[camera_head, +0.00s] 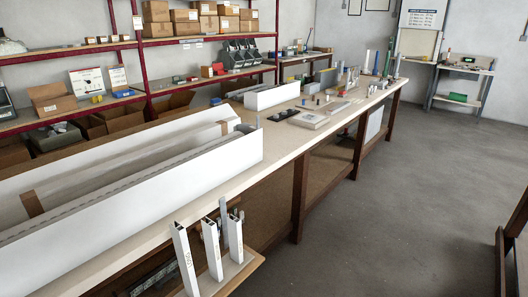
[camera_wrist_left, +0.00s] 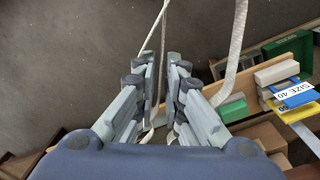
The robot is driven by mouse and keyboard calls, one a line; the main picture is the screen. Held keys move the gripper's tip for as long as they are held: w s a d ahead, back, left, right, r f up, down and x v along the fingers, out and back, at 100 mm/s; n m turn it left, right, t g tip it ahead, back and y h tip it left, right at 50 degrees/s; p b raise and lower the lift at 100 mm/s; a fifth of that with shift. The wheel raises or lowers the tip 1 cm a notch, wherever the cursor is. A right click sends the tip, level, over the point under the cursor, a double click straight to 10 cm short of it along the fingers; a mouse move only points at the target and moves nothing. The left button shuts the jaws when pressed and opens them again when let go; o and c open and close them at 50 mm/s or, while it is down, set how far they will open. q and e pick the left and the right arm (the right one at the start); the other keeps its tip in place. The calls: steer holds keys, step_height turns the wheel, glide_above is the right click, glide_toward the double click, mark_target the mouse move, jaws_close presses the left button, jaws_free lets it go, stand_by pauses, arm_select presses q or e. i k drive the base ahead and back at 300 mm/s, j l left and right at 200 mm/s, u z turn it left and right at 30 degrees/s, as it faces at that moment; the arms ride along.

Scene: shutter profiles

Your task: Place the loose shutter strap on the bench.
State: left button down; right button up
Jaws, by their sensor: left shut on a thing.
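My left gripper (camera_wrist_left: 160,70) shows in the left wrist view. Its fingers are close together, shut on a pale strap (camera_wrist_left: 238,45). The strap's wide band curves down from the top edge toward the right finger; thinner pale strands run up from between the fingers. Its exact course between the fingers is partly hidden. The strap hangs over a dark floor, apart from any surface that I can make out. The bench (camera_head: 278,128) shows in the head view, long and pale-topped on dark wooden legs. Neither gripper shows in the head view.
Long white open boxes (camera_head: 150,185) fill the bench's near part. Small parts and a grey block (camera_head: 308,120) stand farther along it. In the wrist view, a blue "SIZE 40" label (camera_wrist_left: 296,94) and a green bin (camera_wrist_left: 288,50) lie right.

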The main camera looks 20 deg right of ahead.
mark_target(267, 140)
steer(key=i+l+z, duration=0.15)
steer(key=z, duration=0.25)
steer(key=i+l+z, duration=0.1)
steer(key=i+z, duration=0.35)
steer(key=z, duration=0.3)
steer(key=i+z, duration=0.35)
steer(key=i, duration=0.6)
steer(key=i+l+u, duration=0.15)
steer(key=u, duration=0.25)
steer(key=i+l+u, duration=0.2)
steer(key=u, duration=0.2)
steer(key=i, duration=0.05)
